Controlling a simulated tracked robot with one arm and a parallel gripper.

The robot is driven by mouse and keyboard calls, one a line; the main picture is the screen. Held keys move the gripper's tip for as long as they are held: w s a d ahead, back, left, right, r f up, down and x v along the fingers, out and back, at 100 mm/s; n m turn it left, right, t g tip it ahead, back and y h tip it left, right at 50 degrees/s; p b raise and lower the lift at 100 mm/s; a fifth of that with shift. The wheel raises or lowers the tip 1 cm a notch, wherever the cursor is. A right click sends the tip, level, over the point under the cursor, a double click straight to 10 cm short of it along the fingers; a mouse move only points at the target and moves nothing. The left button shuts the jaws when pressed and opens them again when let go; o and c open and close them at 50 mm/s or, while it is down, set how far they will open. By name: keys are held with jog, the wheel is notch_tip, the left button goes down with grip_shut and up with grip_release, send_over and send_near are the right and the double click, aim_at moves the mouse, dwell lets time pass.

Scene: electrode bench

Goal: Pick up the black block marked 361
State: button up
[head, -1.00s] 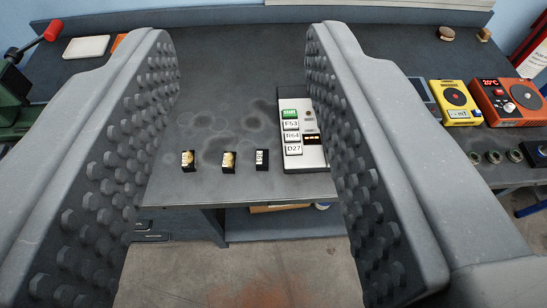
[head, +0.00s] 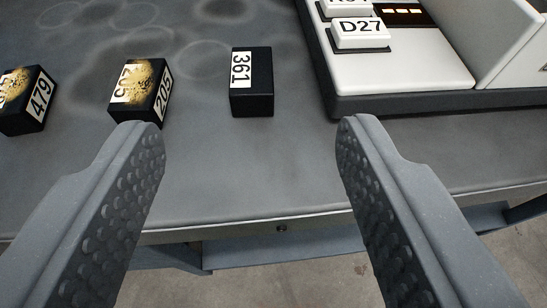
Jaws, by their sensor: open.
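The black block marked 361 (head: 258,90) stands on the grey bench top, with its white label on the left part of its top. My gripper (head: 250,125) is open and empty. Its two fingers lie wide apart, one on each side of the block in the picture, with the tips a little nearer to me than the block. Neither finger appears to touch it.
A black block marked 205 (head: 150,105), with a yellowish stain, stands close left, near the left fingertip. A similar block marked 479 (head: 28,112) is at far left. A white device with a D27 key (head: 400,75) stands right. The bench edge (head: 270,226) is nearer me.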

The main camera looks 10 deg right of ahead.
aim_at(251, 67)
jog(key=x, duration=0.4)
jog(key=f+b+x, duration=0.1)
jog(key=x, duration=0.4)
jog(key=shift+s+f+b, duration=0.1)
jog(key=shift+s+b, duration=0.15)
jog(key=shift+b, duration=0.05)
jog(key=shift+b+x, duration=0.85)
jog(key=shift+x, duration=1.75)
jog(key=shift+a+f, duration=0.1)
jog(key=shift+a, duration=0.15)
grip_shut()
